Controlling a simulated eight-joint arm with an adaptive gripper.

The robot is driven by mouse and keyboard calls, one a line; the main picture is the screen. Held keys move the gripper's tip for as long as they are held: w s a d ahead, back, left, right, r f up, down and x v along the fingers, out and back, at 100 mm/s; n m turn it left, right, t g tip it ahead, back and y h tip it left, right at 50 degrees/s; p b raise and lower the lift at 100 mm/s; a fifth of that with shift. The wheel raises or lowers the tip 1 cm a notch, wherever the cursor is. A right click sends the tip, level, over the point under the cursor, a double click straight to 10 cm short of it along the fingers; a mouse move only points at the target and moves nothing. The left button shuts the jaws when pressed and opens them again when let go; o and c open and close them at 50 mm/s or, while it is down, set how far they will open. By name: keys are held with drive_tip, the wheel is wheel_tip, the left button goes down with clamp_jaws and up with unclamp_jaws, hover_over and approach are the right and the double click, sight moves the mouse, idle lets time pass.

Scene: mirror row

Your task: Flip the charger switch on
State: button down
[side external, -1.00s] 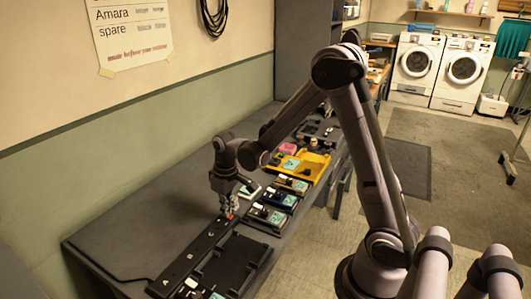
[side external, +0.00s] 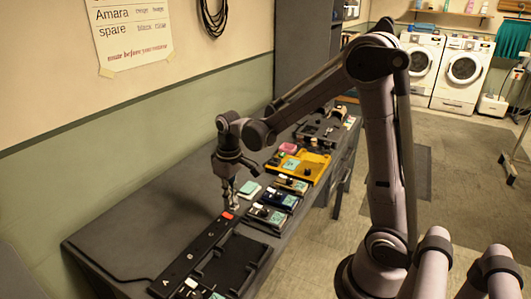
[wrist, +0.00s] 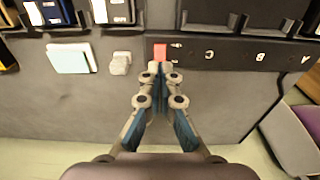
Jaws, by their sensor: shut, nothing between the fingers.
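The charger strip (side external: 190,256) is a long dark bar with letters along it, lying on the grey bench. Its red switch (side external: 228,215) is at the far end. The switch also shows in the wrist view (wrist: 160,51), just beyond my fingertips. My gripper (side external: 230,205) is shut and empty, pointing down beside the switch on its wall side. In the wrist view my gripper (wrist: 158,68) has its tips together, almost in line with the switch. I cannot tell whether the tips touch it or which way the switch is set.
A pale green pad (wrist: 68,58) and a small whitish block (wrist: 121,62) lie beside my fingers. Several devices with pale labels (side external: 268,215), a yellow tray (side external: 312,165) and a black tray (side external: 238,262) line the bench's front. The bench along the wall is clear.

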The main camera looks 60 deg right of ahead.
sight(224, 213)
wheel_tip(224, 213, up, 8)
drive_tip(key=s, duration=0.1)
drive_tip(key=shift+r, duration=0.25)
idle(0.4)
drive_tip(key=shift+w+r+t, duration=0.1)
drive_tip(key=shift+w+t, duration=0.3)
drive_tip(key=shift+w, duration=0.15)
drive_tip(key=f, duration=0.4)
drive_tip(key=w+f, duration=0.1)
drive_tip(key=f, duration=0.4)
drive_tip(key=w+f, duration=0.1)
drive_tip(key=f, duration=0.4)
